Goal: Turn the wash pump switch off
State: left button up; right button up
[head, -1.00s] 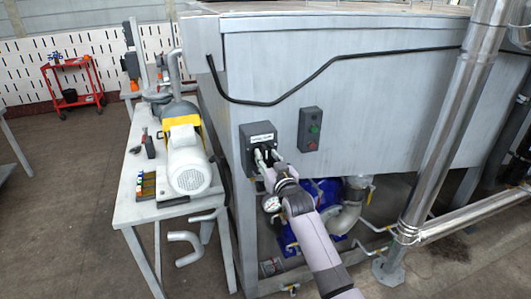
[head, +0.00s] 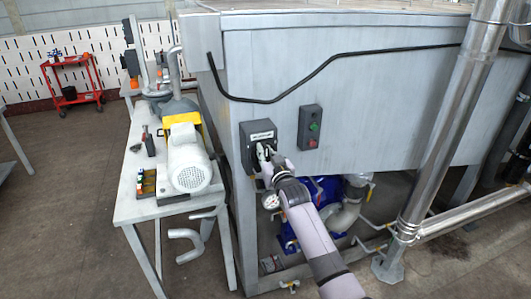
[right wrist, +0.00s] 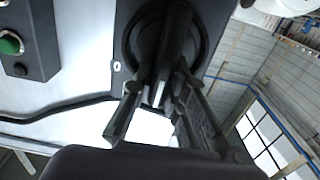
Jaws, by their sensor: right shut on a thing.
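The wash pump switch (head: 247,149) is a dark box with a white label (head: 262,135) on the grey tank wall, near its left corner. My right gripper (head: 265,153) is at the front of this box and covers part of the knob. In the right wrist view, the black knob handle (right wrist: 176,32) stands out from a round dial, and my right gripper (right wrist: 158,92) has its fingers on both sides of it, shut on it. The handle's exact angle is hard to tell. My left gripper is out of view.
A grey control box (head: 310,127) with green and red buttons sits just right of the switch. A black cable (head: 300,92) runs above. A bench (head: 136,208) with a white motor (head: 188,165) stands at left. A steel pipe (head: 440,130) rises at right.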

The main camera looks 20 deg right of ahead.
grip_shut()
jog(key=shift+m, duration=0.3)
jog(key=m, duration=0.3)
jog(key=shift+d+f+m, duration=0.15)
jog(key=shift+d+m, duration=0.25)
jog(key=m, duration=0.3)
jog(key=m+b, duration=0.1)
jog(key=shift+d+f+m, duration=0.25)
jog(key=shift+d+m, duration=0.05)
jog(key=shift+d, duration=0.1)
jog(key=shift+d+f+m+b, duration=0.1)
jog(key=shift+f+m, duration=0.15)
jog(key=shift+m, duration=1.25)
jog(key=shift+d+f+m+b, duration=0.1)
jog(key=shift+f+m, duration=0.2)
jog(key=shift+m, duration=1.2)
jog(key=shift+d+f+m+b, duration=0.1)
jog(key=shift+f+m, duration=0.15)
jog(key=shift+m, duration=1.25)
